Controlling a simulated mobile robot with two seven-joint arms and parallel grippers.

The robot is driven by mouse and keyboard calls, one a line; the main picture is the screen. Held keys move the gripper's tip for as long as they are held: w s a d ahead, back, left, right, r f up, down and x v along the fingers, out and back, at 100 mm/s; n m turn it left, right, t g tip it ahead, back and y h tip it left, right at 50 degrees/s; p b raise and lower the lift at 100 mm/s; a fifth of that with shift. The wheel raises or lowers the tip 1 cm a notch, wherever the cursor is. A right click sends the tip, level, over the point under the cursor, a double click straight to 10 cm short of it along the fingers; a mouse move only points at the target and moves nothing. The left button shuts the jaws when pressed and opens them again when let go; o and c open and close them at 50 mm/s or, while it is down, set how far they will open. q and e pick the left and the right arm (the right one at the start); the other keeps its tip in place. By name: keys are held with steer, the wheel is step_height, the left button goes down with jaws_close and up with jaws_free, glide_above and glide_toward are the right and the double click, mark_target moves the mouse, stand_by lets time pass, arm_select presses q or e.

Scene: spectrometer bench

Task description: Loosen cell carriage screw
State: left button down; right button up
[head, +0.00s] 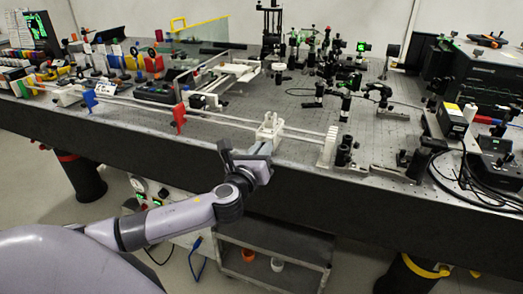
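A long pale twin-rod rail (222,118) runs along the front part of the bench. A white carriage-like block (269,129) sits on it; I take this to be the cell carriage. Its screw is too small to make out. My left gripper (245,151) is at the bench's front edge, just in front of and slightly left of this block in the picture. Dark gripper parts show there, but whether the fingers are open or shut is unclear. I cannot tell if it touches the block. My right gripper is not in view.
A red flag-shaped piece (179,118) and a blue one (90,100) stand by the rail. A white end block (329,146) and black posts stand to the right. Optics crowd the back; black instruments (482,80) and cables fill the right. A cart (270,262) stands below.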

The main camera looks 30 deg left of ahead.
arm_select(q)
steer(key=shift+n, duration=0.3)
steer(key=shift+f+n, duration=0.1)
steer(key=shift+n, duration=10.4)
steer(key=c, duration=1.1)
jaws_free()
steer(key=shift+s, duration=0.1)
